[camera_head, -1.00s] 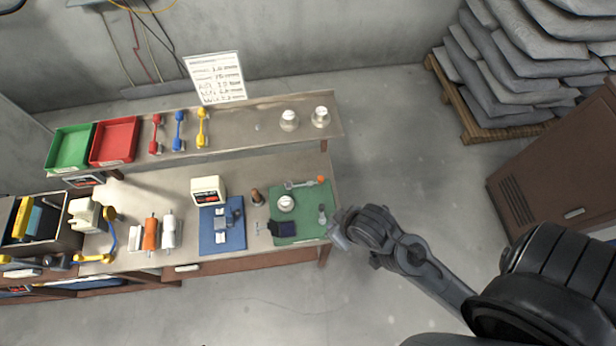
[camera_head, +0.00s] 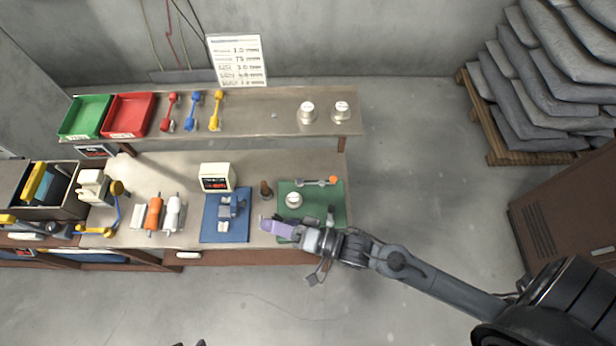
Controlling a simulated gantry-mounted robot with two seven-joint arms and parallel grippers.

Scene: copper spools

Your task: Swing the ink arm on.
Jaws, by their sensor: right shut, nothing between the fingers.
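I cannot tell for sure which part is the ink arm. A thin grey arm with an orange end (camera_head: 318,182) lies across the back of the green mat (camera_head: 340,213). A pale round piece (camera_head: 294,199) sits on the mat in front of it. My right gripper (camera_head: 276,228) is shut, low over the mat's front-left edge. A purplish part shows at its tip and covers most of a dark block there. Whether it touches the block is unclear. Two small dark tips at the bottom edge look like my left gripper (camera_head: 190,343); little of it shows.
A blue mat with a grey fixture (camera_head: 231,208) and a cream display box (camera_head: 217,177) stand left of the green mat. A brown peg (camera_head: 266,190) stands between the mats. A shelf (camera_head: 260,115) runs behind.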

